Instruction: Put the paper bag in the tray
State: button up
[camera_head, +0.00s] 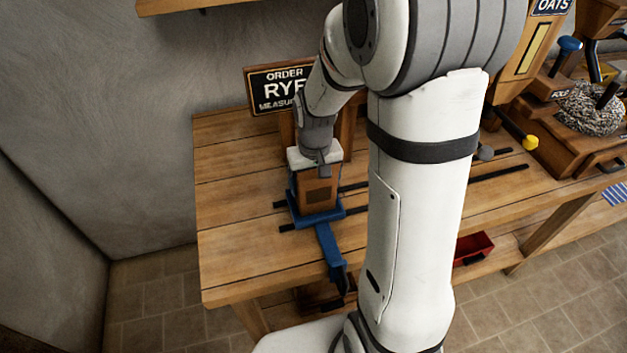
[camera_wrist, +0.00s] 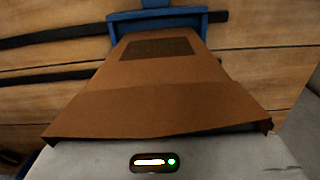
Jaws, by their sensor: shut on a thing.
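The paper bag (camera_head: 318,191) is brown with a darker patch on its face. It stands upright at the blue tray (camera_head: 312,217) on the wooden bench; whether its base touches the tray floor I cannot tell. My gripper (camera_head: 318,160) is at the top of the bag and shut on it. In the wrist view the bag (camera_wrist: 160,85) fills the middle, with the blue tray rim (camera_wrist: 190,18) beyond its far end. The fingertips are hidden in the wrist view.
A sign reading "ORDER RYE" (camera_head: 278,88) stands behind the bag. A blue arm (camera_head: 330,250) runs from the tray to the bench's front edge. Dark slots (camera_head: 495,172) cross the bench. A wooden mill (camera_head: 590,110) stands at right. The bench's left end (camera_head: 225,215) is clear.

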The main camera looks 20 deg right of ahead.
jog(key=shift+f, duration=0.15)
jog(key=o, duration=0.9)
notch_tip(320, 180, up, 11)
jog(key=shift+r, duration=0.65)
jog(key=s+r+t, duration=0.1)
jog(key=s+t, duration=0.2)
jog(key=s, duration=1.1)
jog(key=shift+a+r, duration=0.15)
jog(key=shift+r, duration=0.2)
